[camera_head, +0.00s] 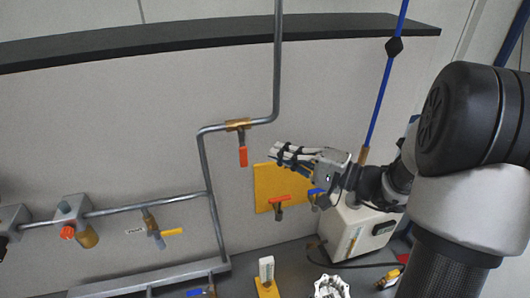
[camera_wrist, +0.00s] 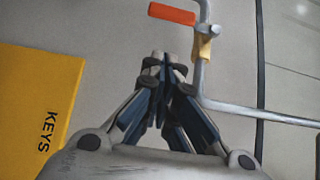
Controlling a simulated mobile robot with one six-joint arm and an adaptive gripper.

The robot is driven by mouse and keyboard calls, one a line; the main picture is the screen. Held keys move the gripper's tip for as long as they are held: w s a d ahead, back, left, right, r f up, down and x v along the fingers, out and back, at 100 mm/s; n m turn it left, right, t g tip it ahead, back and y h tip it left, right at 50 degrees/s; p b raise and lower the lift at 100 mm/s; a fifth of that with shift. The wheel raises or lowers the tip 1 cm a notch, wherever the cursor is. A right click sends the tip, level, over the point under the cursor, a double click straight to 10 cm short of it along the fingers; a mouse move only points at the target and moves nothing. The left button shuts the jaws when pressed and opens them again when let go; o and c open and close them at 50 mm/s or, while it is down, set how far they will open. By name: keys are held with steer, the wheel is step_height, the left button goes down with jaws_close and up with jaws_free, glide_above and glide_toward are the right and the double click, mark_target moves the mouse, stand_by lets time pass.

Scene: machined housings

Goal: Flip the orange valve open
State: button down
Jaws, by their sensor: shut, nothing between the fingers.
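The orange valve handle (camera_head: 243,156) hangs down from a brass valve body (camera_head: 238,125) on a short level run of grey pipe, crosswise to that pipe. In the wrist view the orange handle (camera_wrist: 171,14) lies near the top edge, beyond the fingertips and pointing left from the brass body (camera_wrist: 203,47). My gripper (camera_head: 279,153) is shut and empty, just right of the handle in the head view, with a visible gap. Its fingertips (camera_wrist: 165,62) meet in the wrist view below the handle. The depth between fingertips and handle is hard to judge.
A yellow KEYS board (camera_head: 268,188) with hooks is on the wall below my gripper. A white box (camera_head: 350,232) stands on the bench beneath my wrist. A yellow-handled valve (camera_head: 172,232) sits on the lower left pipe. A dark shelf (camera_head: 180,38) runs above. A blue line (camera_head: 382,85) is at right.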

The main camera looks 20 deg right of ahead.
mark_target(243, 149)
steer(key=a, duration=0.4)
steer(key=shift+w+p, duration=0.1)
steer(key=shift+p, duration=0.3)
